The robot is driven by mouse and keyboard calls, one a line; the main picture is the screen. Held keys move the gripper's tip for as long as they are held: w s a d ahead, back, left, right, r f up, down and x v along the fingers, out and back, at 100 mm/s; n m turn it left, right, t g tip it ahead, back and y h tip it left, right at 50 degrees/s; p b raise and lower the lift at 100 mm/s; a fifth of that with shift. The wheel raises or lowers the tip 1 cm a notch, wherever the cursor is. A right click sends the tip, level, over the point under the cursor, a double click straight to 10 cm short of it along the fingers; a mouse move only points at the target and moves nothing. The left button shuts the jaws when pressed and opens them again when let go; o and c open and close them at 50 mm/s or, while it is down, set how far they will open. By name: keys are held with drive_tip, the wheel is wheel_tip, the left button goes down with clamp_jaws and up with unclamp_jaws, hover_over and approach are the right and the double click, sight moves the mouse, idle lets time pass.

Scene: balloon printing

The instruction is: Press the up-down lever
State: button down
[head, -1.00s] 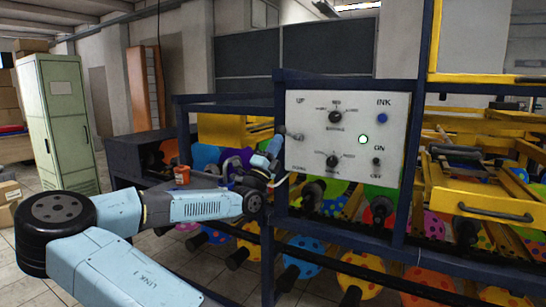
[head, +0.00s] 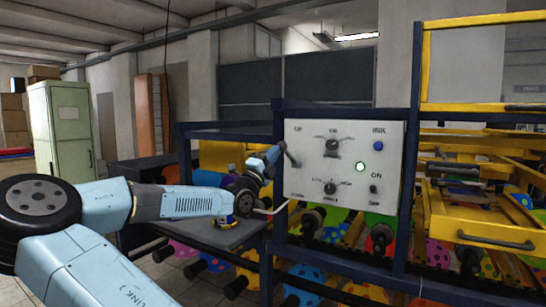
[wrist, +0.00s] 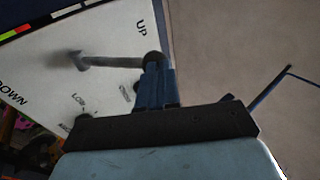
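The up-down lever (head: 290,155) sits at the left side of the white control panel (head: 310,170), below the UP label. In the wrist view the lever (wrist: 110,62) sticks out from the panel, with its dark knob at the near end. My gripper (head: 275,153) is at the panel's left edge, beside the lever. In the wrist view my gripper's fingers (wrist: 157,78) are together, their tips at the knob and seeming to touch it. I see nothing held between them.
The panel also has two dials, a blue INK button (head: 378,146), a lit light (head: 360,167) and an ON switch (head: 374,189). A dark blue frame post (head: 279,210) stands at its left edge. A yellow drawer (head: 485,215) is at the right.

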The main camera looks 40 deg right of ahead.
drive_tip(key=shift+r, duration=0.4)
drive_tip(key=v, duration=1.4)
drive_tip(key=shift+a, duration=0.35)
drive_tip(key=shift+s+r, duration=0.1)
drive_tip(key=shift+r, duration=0.05)
